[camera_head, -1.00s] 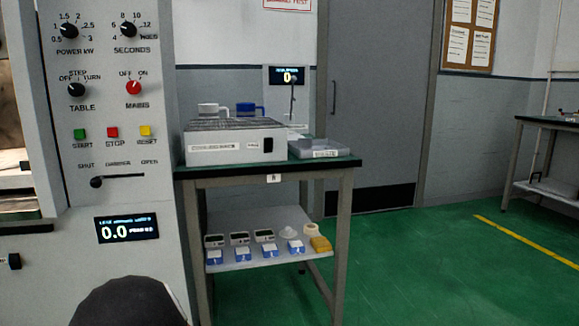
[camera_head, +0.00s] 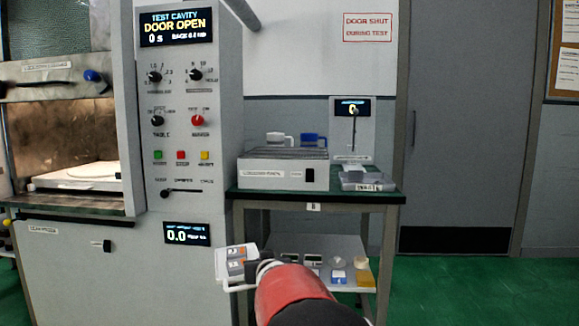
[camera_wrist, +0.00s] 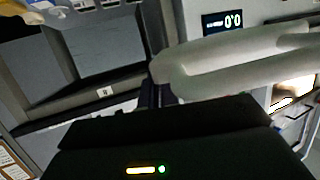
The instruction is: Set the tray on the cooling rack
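The tray (camera_head: 222,264) is a small white piece with a loop handle and grey and orange items on it, low in front of the generator panel in the head view. My gripper (camera_head: 260,268) is at the tray's right side, apparently shut on its handle. In the wrist view, a pale handle bar (camera_wrist: 235,60) runs out from my gripper's dark fingers (camera_wrist: 160,93); the contact is partly hidden. The cooling rack (camera_head: 268,174) is a white box with a dark slatted top on the green bench, above and beyond the tray. Its slatted top is clear in front.
A white mug (camera_head: 277,139) and a blue mug (camera_head: 314,139) stand at the rack's back. A grey bin (camera_head: 366,179) and a display stand (camera_head: 352,130) are on its right. The bench's lower shelf (camera_head: 345,285) holds several small items. The cavity (camera_head: 65,140) is open at left.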

